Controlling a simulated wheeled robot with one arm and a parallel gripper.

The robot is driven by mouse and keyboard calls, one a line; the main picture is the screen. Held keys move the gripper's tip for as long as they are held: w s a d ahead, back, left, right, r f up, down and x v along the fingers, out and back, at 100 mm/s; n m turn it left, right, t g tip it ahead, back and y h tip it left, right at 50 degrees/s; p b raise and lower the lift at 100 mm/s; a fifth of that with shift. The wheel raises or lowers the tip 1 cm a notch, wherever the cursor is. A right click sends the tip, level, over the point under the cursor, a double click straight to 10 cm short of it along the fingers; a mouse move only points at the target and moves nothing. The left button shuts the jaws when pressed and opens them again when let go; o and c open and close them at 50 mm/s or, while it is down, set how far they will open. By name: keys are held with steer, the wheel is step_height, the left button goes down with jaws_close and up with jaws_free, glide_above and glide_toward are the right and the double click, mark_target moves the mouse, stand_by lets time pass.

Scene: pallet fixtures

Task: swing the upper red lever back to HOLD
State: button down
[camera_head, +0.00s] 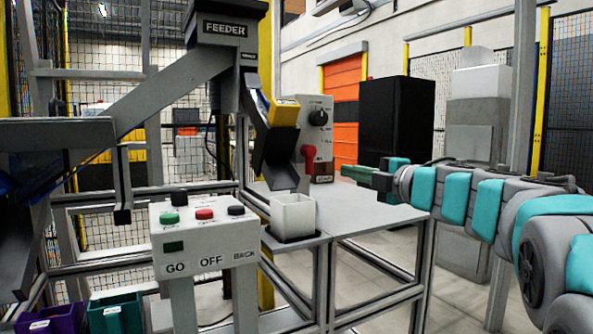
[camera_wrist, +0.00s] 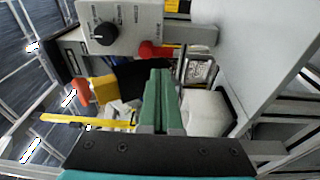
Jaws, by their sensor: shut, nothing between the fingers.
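A red lever (camera_head: 308,154) is on the front of a grey control box (camera_head: 318,106), below a black knob (camera_head: 318,117). In the wrist view this lever (camera_wrist: 150,50) shows beyond my fingertips, on the box (camera_wrist: 136,30) with the knob (camera_wrist: 104,34). A second red-orange part (camera_wrist: 80,89) shows there at the left, beside a yellow block (camera_wrist: 103,90); I cannot tell its exact form. My gripper (camera_head: 350,173) is shut and empty, right of the box and apart from the lever. Its green fingers (camera_wrist: 157,85) point toward the box. Lever markings are too small to read.
A black chute (camera_head: 277,158) with a yellow block (camera_head: 284,111) hangs from the feeder (camera_head: 225,29), close to the lever. A white bin (camera_head: 293,216) stands below on the grey table (camera_head: 360,212). A GO/OFF/BACK button box (camera_head: 205,240) is nearer. The table's right side is clear.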

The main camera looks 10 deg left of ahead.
mark_target(311, 170)
steer(key=shift+s+a+f+n+g+y, duration=0.2)
steer(key=shift+a+n+g, duration=0.15)
steer(key=shift+a, duration=0.1)
steer(key=shift+s+a+f+n+g+y, duration=0.15)
steer(key=shift+s+a+n+g+y, duration=0.1)
steer(key=shift+a+g, duration=0.15)
steer(key=x, duration=1)
steer(key=shift+w+d+p, duration=0.1)
steer(key=shift+w+p, duration=0.05)
steer(key=shift+p, duration=0.25)
